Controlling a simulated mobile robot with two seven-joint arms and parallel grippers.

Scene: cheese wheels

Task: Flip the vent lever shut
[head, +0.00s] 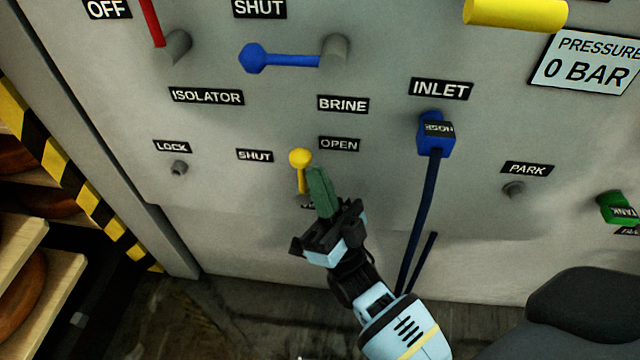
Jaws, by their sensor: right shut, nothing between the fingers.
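The vent lever is a small yellow lever with a round knob (300,158) low on the grey panel (240,215). It points nearly straight up, between the SHUT label (254,155) on its left and the OPEN label (339,144) on its right. My right gripper (318,180) is shut and empty, its green fingers just right of the lever's stem. I cannot tell whether they touch it. The gripper hides the label under the lever's pivot. My left gripper is not in view.
A blue brine lever (285,60) points left above. A blue plug (434,135) with a hanging cable sits at INLET, right of my gripper. A PARK peg (514,189) and a green TANK plug (618,208) are farther right. Shelves with cheese wheels (45,205) stand at left.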

